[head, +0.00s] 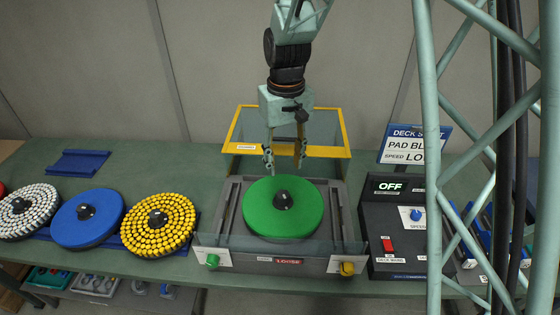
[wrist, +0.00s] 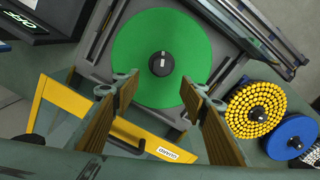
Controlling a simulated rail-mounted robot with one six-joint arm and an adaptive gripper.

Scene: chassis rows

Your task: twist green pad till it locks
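The green pad (head: 284,212) lies flat on the grey deck (head: 232,232), with a black knob (head: 283,201) at its centre. In the wrist view the green pad (wrist: 155,40) and its knob (wrist: 162,64) with a pale mark show just beyond my fingertips. My gripper (head: 285,160) hangs pointing down, above and behind the knob. Its fingers are apart with nothing between them, and it does not touch the pad. The wrist view also shows my gripper (wrist: 162,85) open.
Yellow (head: 158,226), blue (head: 87,218) and white (head: 29,211) pads sit at the left. A black control box (head: 386,215) reading OFF, with a red switch (head: 388,245), and a sign (head: 410,148) stand at the right.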

